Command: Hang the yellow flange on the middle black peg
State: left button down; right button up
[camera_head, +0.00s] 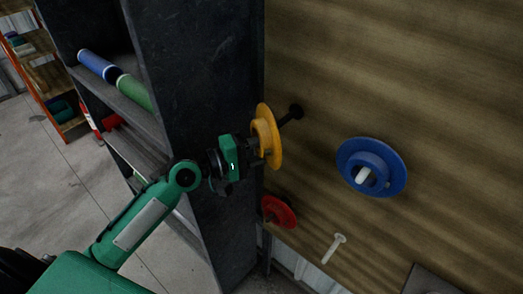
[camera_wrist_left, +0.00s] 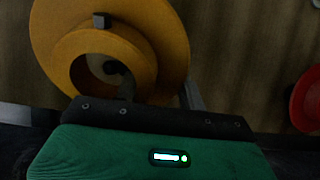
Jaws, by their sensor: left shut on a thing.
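The yellow flange (camera_head: 267,135) is a round disc with a raised hub and a central hole. My left gripper (camera_head: 250,147) is shut on it and holds it upright in front of the wooden board. A black peg (camera_head: 292,114) extends from the board toward the flange, whose disc hides its near part. In the left wrist view, the flange (camera_wrist_left: 172,45) fills the upper left. A dark peg end (camera_wrist_left: 117,70) shows in its hole; I cannot tell how far the peg reaches through. My right gripper is out of view.
A blue flange (camera_head: 393,174) hangs on a white peg at the right. A red flange (camera_head: 279,211) is below the yellow one. A bare white peg (camera_head: 334,248) sticks out at lower right. A dark shelf unit (camera_head: 205,75) stands close at left, behind my left arm.

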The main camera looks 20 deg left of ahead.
aim_at(297, 132)
pick_arm(q)
jog(key=shift+w+d+b, duration=0.1)
jog(key=shift+w+d, duration=0.2)
jog(key=shift+w, duration=0.55)
jog(key=shift+w+d+b, duration=0.15)
jog(key=shift+w+d, duration=0.2)
jog(key=shift+w, duration=0.55)
jog(key=shift+w+d+b, duration=0.1)
jog(key=shift+w+d, duration=0.2)
jog(key=shift+w, duration=0.55)
jog(key=shift+w+d+f, duration=0.2)
jog(key=shift+w+f, duration=0.05)
jog(key=shift+w, duration=0.3)
jog(key=shift+w+f, duration=0.1)
jog(key=shift+f, duration=0.05)
